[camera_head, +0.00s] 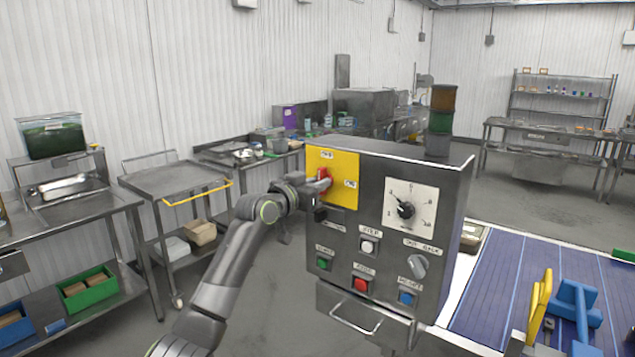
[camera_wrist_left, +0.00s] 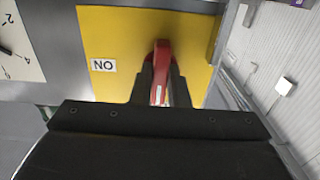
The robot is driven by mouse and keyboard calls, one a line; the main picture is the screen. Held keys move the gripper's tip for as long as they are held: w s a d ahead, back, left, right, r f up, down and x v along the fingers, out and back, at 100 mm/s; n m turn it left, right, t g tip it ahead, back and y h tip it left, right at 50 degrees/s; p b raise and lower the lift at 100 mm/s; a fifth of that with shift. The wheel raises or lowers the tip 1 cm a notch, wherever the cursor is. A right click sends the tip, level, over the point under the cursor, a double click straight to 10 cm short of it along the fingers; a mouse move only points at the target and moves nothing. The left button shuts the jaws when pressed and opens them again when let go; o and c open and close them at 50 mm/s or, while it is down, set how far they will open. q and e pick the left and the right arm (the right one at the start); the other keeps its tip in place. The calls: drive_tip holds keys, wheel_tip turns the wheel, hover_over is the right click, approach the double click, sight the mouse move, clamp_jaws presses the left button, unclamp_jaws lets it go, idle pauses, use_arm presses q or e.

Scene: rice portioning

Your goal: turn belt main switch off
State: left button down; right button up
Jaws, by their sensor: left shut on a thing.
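The belt control box (camera_head: 372,240) is a grey metal cabinet with a yellow plate (camera_head: 343,165) at its upper left. The red main switch handle (camera_head: 324,182) sits on that plate, with one label above it and one to its right. In the left wrist view the red handle (camera_wrist_left: 161,70) stands upright, its length square to the direction of the upside-down ON label (camera_wrist_left: 103,65). My left gripper (camera_head: 314,183) is shut on the handle, a dark finger on each side of it. The gripper hides the handle's lower part in the wrist view. My right gripper is not in view.
A stacked lamp (camera_head: 440,120) stands on the box. The blue belt (camera_head: 510,285) lies at right with blue and yellow items. A cart (camera_head: 175,178) stands left.

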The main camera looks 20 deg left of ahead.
use_arm(q)
drive_tip(key=shift+f, duration=0.1)
idle(0.4)
drive_tip(key=c, duration=1.4)
unclamp_jaws()
drive_tip(key=b+v, duration=0.5)
drive_tip(key=v, duration=1.2)
drive_tip(key=shift+s+b, duration=0.2)
drive_tip(key=shift+b, duration=0.15)
drive_tip(key=shift+a, duration=0.1)
